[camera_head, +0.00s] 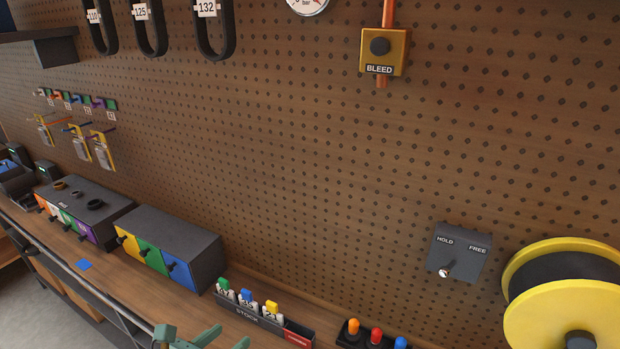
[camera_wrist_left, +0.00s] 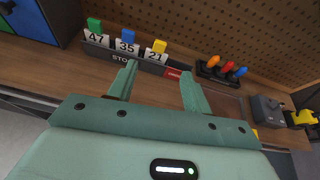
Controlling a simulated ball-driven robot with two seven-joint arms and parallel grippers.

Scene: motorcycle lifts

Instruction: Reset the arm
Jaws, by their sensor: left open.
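My left gripper (camera_wrist_left: 158,85) is open and empty in the left wrist view. Its two green fingers stand apart in front of the bench, below the stock rack (camera_wrist_left: 97,45). Its green parts (camera_head: 205,338) also show at the bottom edge of the head view, near the front of the same stock rack (camera_head: 247,315). Nothing is between the fingers. The rest of the left arm is mostly out of frame. My right gripper is in neither view.
Colored drawer boxes (camera_head: 170,245) stand left on the bench. Orange, red and blue knobs (camera_head: 375,336) stand right of the rack. A HOLD/FREE switch box (camera_head: 459,252), a yellow reel (camera_head: 560,300) and a BLEED box (camera_head: 384,52) are by the pegboard. A rail runs along the bench front.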

